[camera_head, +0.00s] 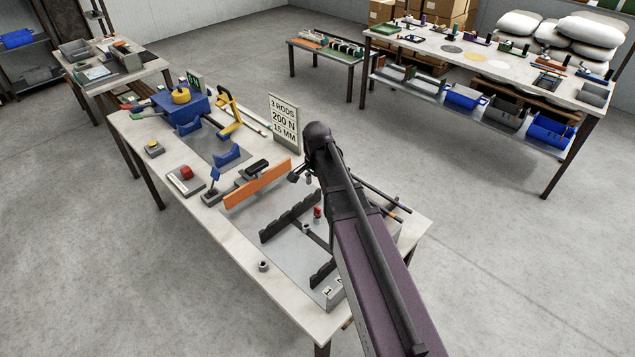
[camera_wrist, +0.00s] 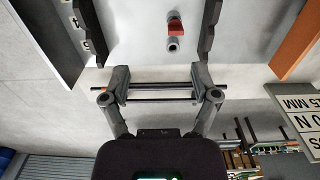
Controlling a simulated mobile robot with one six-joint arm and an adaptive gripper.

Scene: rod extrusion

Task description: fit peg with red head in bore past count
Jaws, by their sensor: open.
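The peg with a red head (camera_head: 317,212) is on the grey tray (camera_head: 285,248), right of the long dark notched rail (camera_head: 290,220). In the wrist view the red head (camera_wrist: 174,28) shows at top centre with grey round parts at both ends. A numbered block (camera_head: 333,293) stands at the tray's near end; its digits also show in the wrist view (camera_wrist: 84,35). Its bores are not clear. My gripper (camera_wrist: 161,85) is open, its fingers apart, with no peg between them. In the head view my arm hides part of the tray.
A sign (camera_head: 285,123) reads 3 RODS, 200 N, 15 MM. An orange bar (camera_head: 257,184) stands along the tray's far side. A small grey cylinder (camera_head: 263,266) is near the table's front edge. A blue machine (camera_head: 181,104) is at the far end. Bare tabletop (camera_head: 215,232) lies left.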

